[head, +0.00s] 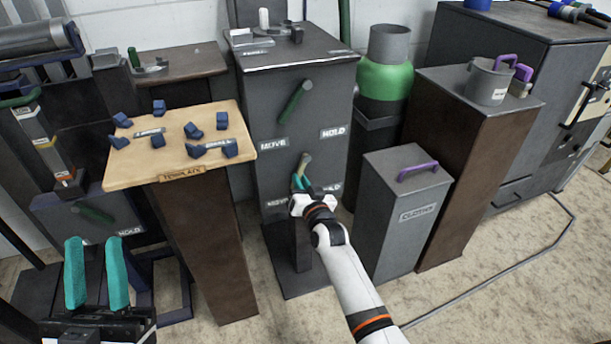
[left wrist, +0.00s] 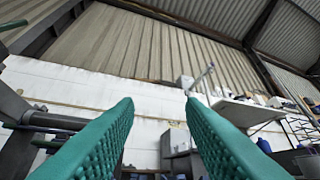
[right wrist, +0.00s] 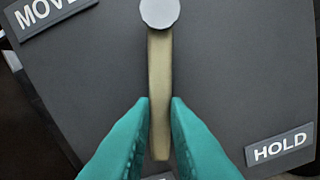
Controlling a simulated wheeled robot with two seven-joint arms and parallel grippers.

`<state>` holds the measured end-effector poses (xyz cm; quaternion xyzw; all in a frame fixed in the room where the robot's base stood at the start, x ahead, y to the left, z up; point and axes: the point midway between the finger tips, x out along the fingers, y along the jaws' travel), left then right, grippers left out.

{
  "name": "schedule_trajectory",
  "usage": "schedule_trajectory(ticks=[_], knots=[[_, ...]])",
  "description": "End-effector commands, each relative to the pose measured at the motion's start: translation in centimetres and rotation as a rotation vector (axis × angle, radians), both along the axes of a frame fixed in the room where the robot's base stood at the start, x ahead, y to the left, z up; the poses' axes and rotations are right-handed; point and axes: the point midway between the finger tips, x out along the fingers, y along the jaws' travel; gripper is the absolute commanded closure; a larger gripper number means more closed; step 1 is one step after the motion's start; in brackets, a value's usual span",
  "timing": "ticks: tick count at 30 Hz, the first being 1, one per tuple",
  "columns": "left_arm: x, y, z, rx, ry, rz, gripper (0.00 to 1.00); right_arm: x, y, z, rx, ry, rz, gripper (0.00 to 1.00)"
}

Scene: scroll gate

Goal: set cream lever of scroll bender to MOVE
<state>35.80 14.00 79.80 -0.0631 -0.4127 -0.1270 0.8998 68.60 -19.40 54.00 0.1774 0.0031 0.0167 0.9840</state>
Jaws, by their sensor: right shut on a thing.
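The cream lever (head: 305,161) is on the front of a dark grey cabinet, below a green lever (head: 293,102). In the right wrist view the cream lever (right wrist: 160,85) hangs from a round grey pivot (right wrist: 160,12), leaning slightly toward the MOVE side. My right gripper (head: 300,183) is shut on its lower part, a teal finger on each side. The lower MOVE plate (head: 278,203) is partly hidden by my gripper; the lower HOLD plate (head: 329,188) is to the right and shows in the right wrist view (right wrist: 280,147). My left gripper (head: 97,275) is open and empty.
A wooden board (head: 240,150) with several blue pieces stands on a pedestal left of the cabinet (head: 325,80). A grey box (head: 400,240) with a purple handle stands close on the right. A green-banded cylinder (head: 385,78) is behind it. Floor at front right is clear apart from a cable.

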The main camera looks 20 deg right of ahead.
Motion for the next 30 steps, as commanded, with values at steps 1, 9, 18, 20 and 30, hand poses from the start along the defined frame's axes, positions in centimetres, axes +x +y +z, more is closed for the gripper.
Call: schedule_trajectory(ticks=[1, 9, 18, 20, 30], knots=[[0.8, -0.1, -0.3, 0.020, 0.066, 0.004, 0.64, 0.0, 0.2, 0.3, 0.031, 0.002, 0.000, 1.00], [3.7, -0.3, -4.0, 0.105, 0.358, 0.020, 0.64, 0.0, 1.0, 0.6, 0.172, 0.007, 0.000, 1.00], [4.7, -0.2, -6.5, 0.150, 0.522, 0.029, 0.64, 0.0, 1.4, 0.8, 0.255, 0.010, 0.000, 1.00], [4.7, -0.1, -6.7, 0.155, 0.536, 0.030, 0.64, 0.0, 1.5, 0.8, 0.262, 0.010, 0.000, 1.00], [4.8, -0.1, -7.0, 0.159, 0.553, 0.031, 0.64, 0.0, 1.5, 0.8, 0.274, 0.009, 0.001, 1.00]])
